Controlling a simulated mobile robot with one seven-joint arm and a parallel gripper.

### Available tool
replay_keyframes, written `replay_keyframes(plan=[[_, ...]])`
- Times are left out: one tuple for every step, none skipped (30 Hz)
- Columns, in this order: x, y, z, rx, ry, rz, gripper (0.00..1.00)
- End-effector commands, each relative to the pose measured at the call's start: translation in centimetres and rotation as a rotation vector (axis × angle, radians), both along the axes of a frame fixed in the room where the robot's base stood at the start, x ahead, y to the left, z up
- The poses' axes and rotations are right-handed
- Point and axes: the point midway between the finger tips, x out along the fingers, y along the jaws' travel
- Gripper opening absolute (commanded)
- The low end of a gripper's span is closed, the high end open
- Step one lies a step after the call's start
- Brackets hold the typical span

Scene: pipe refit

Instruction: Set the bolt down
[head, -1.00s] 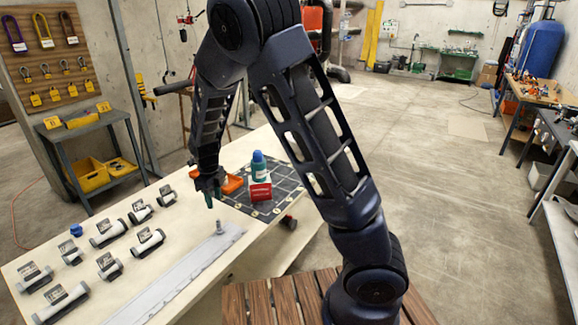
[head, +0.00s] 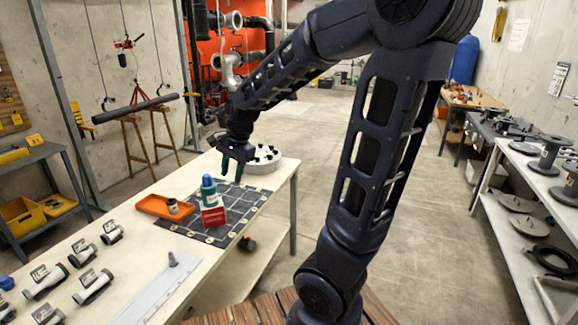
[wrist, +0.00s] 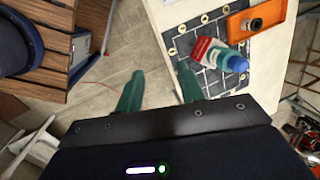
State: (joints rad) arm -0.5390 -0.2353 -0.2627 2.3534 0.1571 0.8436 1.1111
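A small grey upright piece that looks like the bolt (head: 172,259) stands on a pale flat strip (head: 150,292) on the workbench (head: 140,245). It is too small to make out in detail, and I do not find it in the wrist view. My gripper (head: 232,170) is away from it, above the far part of the bench, beyond the dark gridded mat (head: 195,227). In the wrist view my gripper (wrist: 160,70) has its two green fingers apart, with only floor visible between them.
On the mat are a red box (head: 213,215) and a blue-green bottle (head: 208,190). An orange tray (head: 153,207) with a dark cylinder lies beside it. A white round part with black knobs (head: 262,167) is behind my gripper. Several pipe fittings (head: 93,287) fill the left.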

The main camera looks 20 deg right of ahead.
Motion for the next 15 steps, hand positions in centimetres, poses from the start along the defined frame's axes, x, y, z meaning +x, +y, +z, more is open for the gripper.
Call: replay_keyframes(plan=[[-0.8,-1.4,1.0,-0.005,-0.036,0.048,0.38],[-1.3,-2.1,1.4,-0.013,-0.055,0.085,0.38],[-2.1,-3.0,1.9,-0.025,-0.081,0.135,0.38],[-2.6,-3.7,2.3,-0.035,-0.103,0.171,0.38],[-3.1,-4.3,2.7,-0.048,-0.123,0.209,0.38],[-3.9,-5.2,3.2,-0.065,-0.149,0.258,0.38],[-4.5,-5.8,3.5,-0.078,-0.168,0.292,0.38],[-5.1,-6.4,3.8,-0.094,-0.187,0.329,0.38],[-5.9,-7.2,4.2,-0.117,-0.211,0.377,0.38],[-6.5,-7.7,4.5,-0.134,-0.228,0.412,0.38],[-7.2,-8.2,4.7,-0.154,-0.246,0.448,0.38],[-8.0,-8.9,5.1,-0.182,-0.268,0.494,0.38],[-8.6,-9.4,5.2,-0.204,-0.281,0.53,0.38],[-9.3,-9.9,5.4,-0.226,-0.294,0.564,0.38],[-10.1,-10.4,5.6,-0.256,-0.31,0.608,0.38]])
